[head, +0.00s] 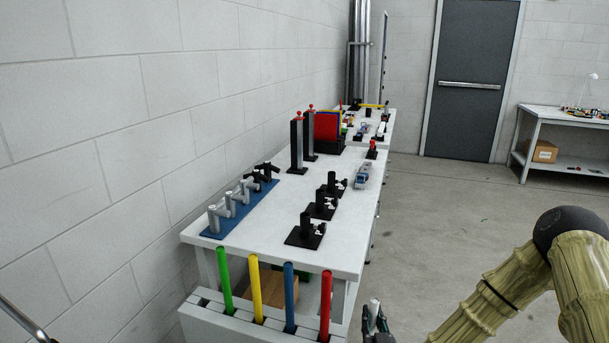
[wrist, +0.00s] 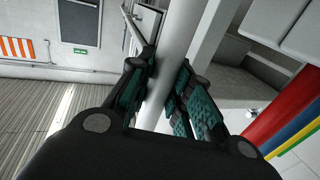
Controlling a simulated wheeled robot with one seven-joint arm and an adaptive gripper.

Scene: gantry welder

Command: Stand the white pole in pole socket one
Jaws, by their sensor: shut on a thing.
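My gripper (head: 376,325) is low at the right of the near bench end, and it is shut on the white pole (head: 374,304). In the wrist view the pole (wrist: 181,40) runs up between the green-padded fingers (wrist: 165,95), slightly tilted in the picture. Its lower end is hidden. Three black fixtures on square bases, with pale levers, stand in a row on the bench: a near one (head: 305,236), a middle one (head: 321,209) and a far one (head: 335,185). They look like the pole sockets, but I cannot read which is one. The pole is apart from them.
A white rack (head: 215,325) at the bench's near end holds green (head: 224,280), yellow (head: 256,288), blue (head: 289,295) and red (head: 325,303) poles. A blue plate (head: 245,208) with grey fittings lies along the wall side.

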